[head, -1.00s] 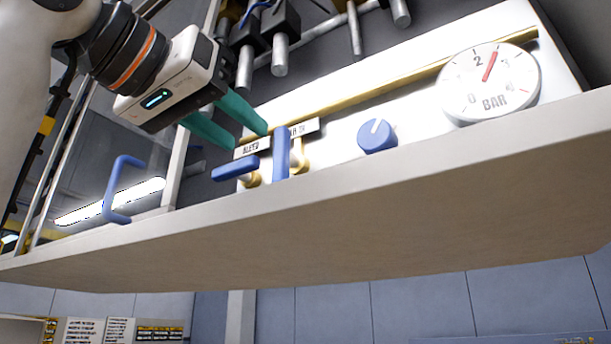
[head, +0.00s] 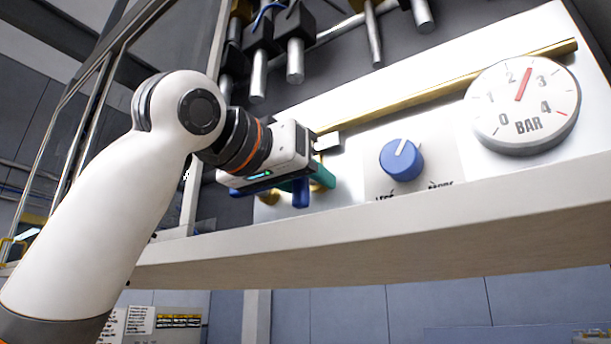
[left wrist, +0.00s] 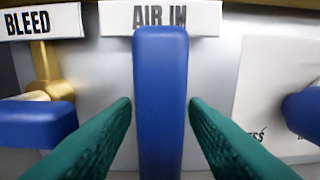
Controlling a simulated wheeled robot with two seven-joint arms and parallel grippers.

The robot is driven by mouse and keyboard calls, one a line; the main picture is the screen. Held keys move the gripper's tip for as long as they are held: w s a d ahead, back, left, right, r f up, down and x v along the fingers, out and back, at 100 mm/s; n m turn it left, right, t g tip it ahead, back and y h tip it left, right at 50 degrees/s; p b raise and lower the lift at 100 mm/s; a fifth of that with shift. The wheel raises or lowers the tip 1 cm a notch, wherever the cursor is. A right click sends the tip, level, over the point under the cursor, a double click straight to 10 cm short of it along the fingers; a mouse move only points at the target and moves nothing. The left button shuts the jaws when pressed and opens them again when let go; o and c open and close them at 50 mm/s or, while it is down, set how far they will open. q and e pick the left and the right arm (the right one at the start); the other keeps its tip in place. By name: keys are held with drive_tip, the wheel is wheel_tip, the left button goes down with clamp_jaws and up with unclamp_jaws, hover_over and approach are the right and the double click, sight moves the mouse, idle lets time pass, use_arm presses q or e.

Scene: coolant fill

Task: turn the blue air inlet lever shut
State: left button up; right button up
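The blue air inlet lever (left wrist: 160,90) stands upright in the left wrist view, below the "AIR IN" label (left wrist: 160,17). The fingers of my left gripper (left wrist: 160,106) are on either side of it, with a narrow gap on each side. In the head view my left gripper (head: 313,181) is at the panel and covers much of the levers; a blue lever end (head: 300,193) shows below it. The blue bleed lever (left wrist: 35,124) lies sideways to the left, under the "BLEED" label (left wrist: 41,22). My right gripper is not in view.
A blue knob (head: 401,160) and a round BAR gauge (head: 523,105), its red needle a little past 2, sit to the right on the panel. A pale ledge (head: 400,226) runs below. A brass pipe (head: 440,92) runs above the knob.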

use_arm(q)
drive_tip(key=shift+c, duration=0.3)
clamp_jaws()
drive_tip(key=n+b, duration=0.1)
drive_tip(key=n, duration=0.3)
drive_tip(key=shift+d, duration=0.2)
drive_tip(key=n+b, duration=0.1)
drive_tip(key=n, duration=0.3)
drive_tip(key=shift+s+d+n, duration=0.1)
drive_tip(key=shift+d+n, duration=0.05)
drive_tip(key=shift+n, duration=0.15)
drive_tip(key=n, duration=0.2)
drive_tip(key=n+b, duration=0.1)
drive_tip(key=n, duration=0.2)
drive_tip(key=shift+s+r, duration=0.1)
drive_tip(key=shift+r, duration=0.1)
drive_tip(key=shift+r+n+b, duration=0.15)
drive_tip(key=shift+n+b, duration=0.2)
drive_tip(key=shift+n, duration=1.85)
